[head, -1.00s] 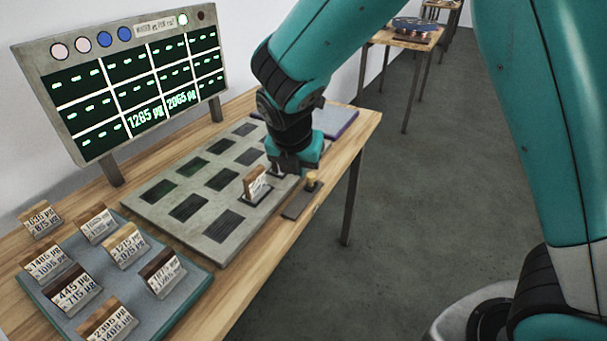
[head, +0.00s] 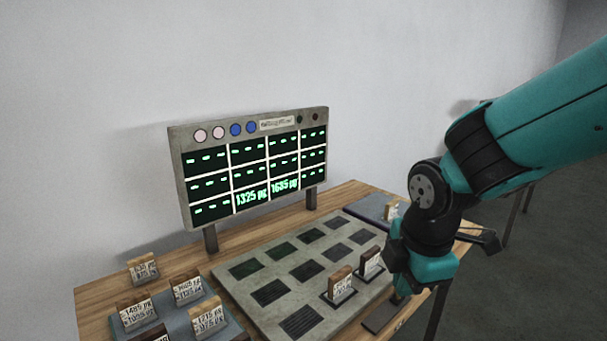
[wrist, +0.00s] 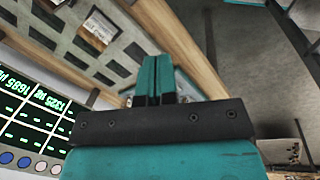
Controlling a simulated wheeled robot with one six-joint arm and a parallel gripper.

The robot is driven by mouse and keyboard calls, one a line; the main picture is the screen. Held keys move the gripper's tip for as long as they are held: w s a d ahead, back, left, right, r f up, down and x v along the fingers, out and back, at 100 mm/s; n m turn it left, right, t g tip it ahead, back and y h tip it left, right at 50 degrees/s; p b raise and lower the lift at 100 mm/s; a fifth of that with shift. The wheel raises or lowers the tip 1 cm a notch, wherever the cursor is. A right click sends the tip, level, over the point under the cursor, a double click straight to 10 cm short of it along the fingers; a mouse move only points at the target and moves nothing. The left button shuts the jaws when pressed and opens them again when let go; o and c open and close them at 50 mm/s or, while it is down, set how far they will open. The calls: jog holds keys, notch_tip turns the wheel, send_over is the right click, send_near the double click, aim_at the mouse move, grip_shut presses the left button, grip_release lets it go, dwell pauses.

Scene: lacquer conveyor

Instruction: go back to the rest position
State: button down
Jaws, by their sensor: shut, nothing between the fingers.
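My gripper (head: 400,290) is at the right side of the grey slotted panel (head: 235,285), near the table's front edge. In the wrist view its two teal fingers (wrist: 155,75) are together with nothing between them. Two tagged brown-topped blocks stand in panel slots left of the gripper: a nearer block (head: 340,285) and a farther block (head: 371,262). The gripper is apart from the nearer block; its gap to the farther one is hard to judge. My arm reaches in from the right.
A display board (head: 250,170) stands behind the panel. Several tagged blocks stand at the left, most on a blue-grey tray (head: 185,325). A blue pad (head: 365,207) lies at the back right, with another block (head: 391,211) near it. A dark strip (head: 382,316) lies at the front edge.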

jog(key=s+a+r+m+g+y, duration=0.1)
jog(key=s+r+m+y, duration=0.1)
jog(key=s+m, duration=0.4)
jog(key=s+r+m+g+y+p, duration=0.1)
jog(key=s+r+m, duration=0.4)
jog(key=s, duration=0.5)
jog(key=shift+s+a+r+m+y, duration=0.25)
jog(key=shift+a+m+y, duration=0.15)
jog(key=shift+m, duration=0.5)
dwell(2.2)
